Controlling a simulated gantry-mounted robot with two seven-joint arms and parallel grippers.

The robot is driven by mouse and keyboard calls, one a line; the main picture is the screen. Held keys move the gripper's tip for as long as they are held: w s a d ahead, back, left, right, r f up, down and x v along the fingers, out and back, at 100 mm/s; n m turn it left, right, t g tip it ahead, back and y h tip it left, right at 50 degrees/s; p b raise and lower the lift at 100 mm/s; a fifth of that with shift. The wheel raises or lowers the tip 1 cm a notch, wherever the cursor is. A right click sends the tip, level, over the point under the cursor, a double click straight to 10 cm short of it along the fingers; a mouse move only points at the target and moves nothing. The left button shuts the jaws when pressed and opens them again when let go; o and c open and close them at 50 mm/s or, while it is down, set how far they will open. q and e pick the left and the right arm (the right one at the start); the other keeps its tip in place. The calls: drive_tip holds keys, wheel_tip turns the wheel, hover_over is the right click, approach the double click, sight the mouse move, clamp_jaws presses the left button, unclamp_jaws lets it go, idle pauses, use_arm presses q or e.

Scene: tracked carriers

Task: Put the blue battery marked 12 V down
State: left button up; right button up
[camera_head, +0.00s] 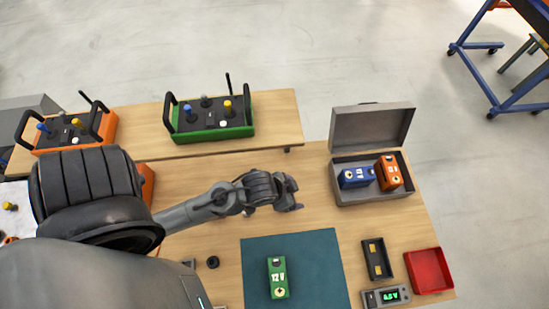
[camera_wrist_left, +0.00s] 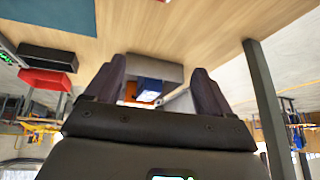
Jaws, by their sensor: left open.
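The blue battery (camera_head: 355,178) sits in the left part of an open grey case (camera_head: 375,198) at the right of the table. Its marking is too small to read surely. An orange battery (camera_head: 389,173) is beside it in the case. My left gripper (camera_head: 294,193) is open and empty, to the left of the case and apart from it. In the left wrist view, the blue battery (camera_wrist_left: 152,84) shows between the spread fingers of my left gripper (camera_wrist_left: 158,65), farther off. My right gripper is not in view.
A green battery (camera_head: 277,279) marked 12 V lies on a teal mat (camera_head: 324,262). A black tray (camera_head: 368,248), a meter (camera_head: 386,296) and a red bin (camera_head: 429,270) are at the right. Green (camera_head: 210,133) and orange (camera_head: 98,128) control boxes stand behind. The case lid (camera_head: 372,127) stands up.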

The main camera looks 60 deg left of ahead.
use_arm(q)
drive_tip(key=s+r+g, duration=0.2)
drive_tip(key=s, duration=0.4)
drive_tip(key=shift+d, duration=0.15)
wheel_tip(320, 180, up, 23)
drive_tip(key=p, duration=2.3)
drive_tip(key=shift+c, duration=0.3)
